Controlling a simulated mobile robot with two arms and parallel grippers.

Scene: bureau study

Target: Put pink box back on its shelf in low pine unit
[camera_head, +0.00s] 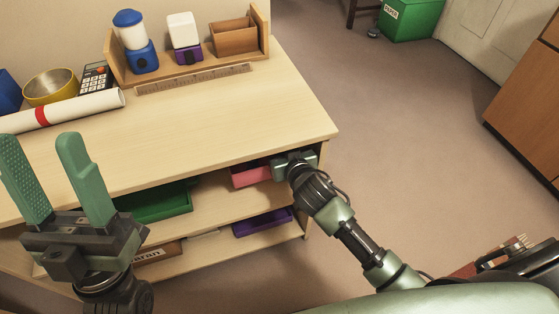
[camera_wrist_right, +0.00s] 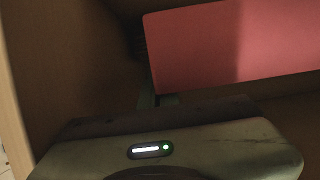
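The pink box (camera_head: 250,175) is at the right end of the upper shelf of the low pine unit (camera_head: 225,185), under its top. In the right wrist view the pink box (camera_wrist_right: 235,45) fills the upper right, close in front of my gripper. My right gripper (camera_head: 280,168) reaches into the unit's right end beside the box. Its fingers are mostly hidden; only a dark green bit (camera_wrist_right: 157,101) shows just below the box's near corner, so I cannot tell whether it grips the box. My left gripper (camera_head: 52,170) is open and empty, in front of the unit.
A green tray (camera_head: 155,203) is left on the same shelf; a purple box (camera_head: 262,222) is on the shelf below. The unit's side panel (camera_wrist_right: 45,70) is close on the left in the wrist view. The top holds a rolled paper (camera_head: 75,108) and a small rack (camera_head: 190,72).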

